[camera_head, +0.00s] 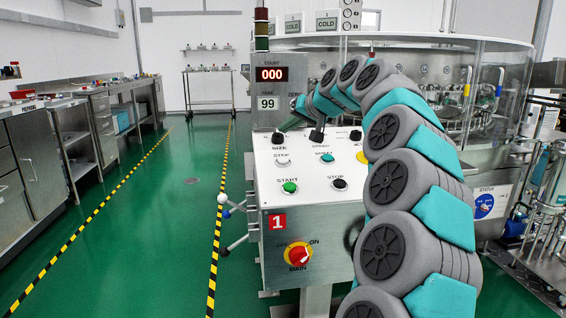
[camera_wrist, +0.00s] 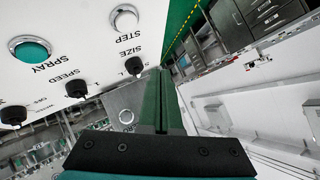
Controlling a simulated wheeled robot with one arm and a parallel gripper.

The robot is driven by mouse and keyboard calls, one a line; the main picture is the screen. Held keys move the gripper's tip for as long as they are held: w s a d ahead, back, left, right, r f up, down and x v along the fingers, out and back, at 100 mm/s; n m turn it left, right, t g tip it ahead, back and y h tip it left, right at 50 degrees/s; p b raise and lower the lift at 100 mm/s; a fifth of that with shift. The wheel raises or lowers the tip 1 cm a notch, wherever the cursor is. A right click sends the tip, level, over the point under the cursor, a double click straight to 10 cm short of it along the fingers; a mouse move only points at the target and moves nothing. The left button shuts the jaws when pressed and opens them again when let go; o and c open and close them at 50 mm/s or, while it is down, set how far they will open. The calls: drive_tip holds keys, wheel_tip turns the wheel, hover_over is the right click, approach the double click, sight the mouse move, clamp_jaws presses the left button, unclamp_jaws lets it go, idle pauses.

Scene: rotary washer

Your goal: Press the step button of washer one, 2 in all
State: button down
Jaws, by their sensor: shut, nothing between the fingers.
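The control panel of washer one (camera_head: 315,165) stands in the middle of the head view, with a red "1" sign on its front. Its white step button (camera_head: 283,160) is at the upper left, below the size knob (camera_head: 278,138). In the wrist view the step button (camera_wrist: 125,18) is at the top, with a silver ring, up and left of my fingertips and apart from them. My gripper (camera_wrist: 160,72) has green fingers shut together with nothing between them. In the head view my gripper (camera_head: 284,129) is by the size knob, its fingers slanting down left. The count display (camera_head: 271,74) reads 000.
The teal spray button (camera_head: 327,157), green start button (camera_head: 289,187), black stop button (camera_head: 339,184) and red main switch (camera_head: 298,254) are close by. The speed knob (camera_wrist: 76,88) is beside the size knob. Green floor (camera_head: 170,220) is clear to the left.

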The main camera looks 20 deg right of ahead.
sight(283, 160)
drive_tip(key=shift+w+d+f+b, duration=0.1)
drive_tip(key=shift+w+f+b, duration=0.3)
drive_tip(key=shift+f, duration=0.75)
drive_tip(key=shift+w+d+f+b, duration=0.1)
drive_tip(key=shift+w+f+b, duration=0.1)
drive_tip(key=shift+f+b, duration=0.7)
drive_tip(key=shift+w+d+f+b, duration=0.1)
drive_tip(key=shift+w+f+b, duration=0.15)
drive_tip(key=shift+f, duration=1.15)
drive_tip(key=shift+w+f, duration=0.15)
drive_tip(key=shift+f, duration=0.2)
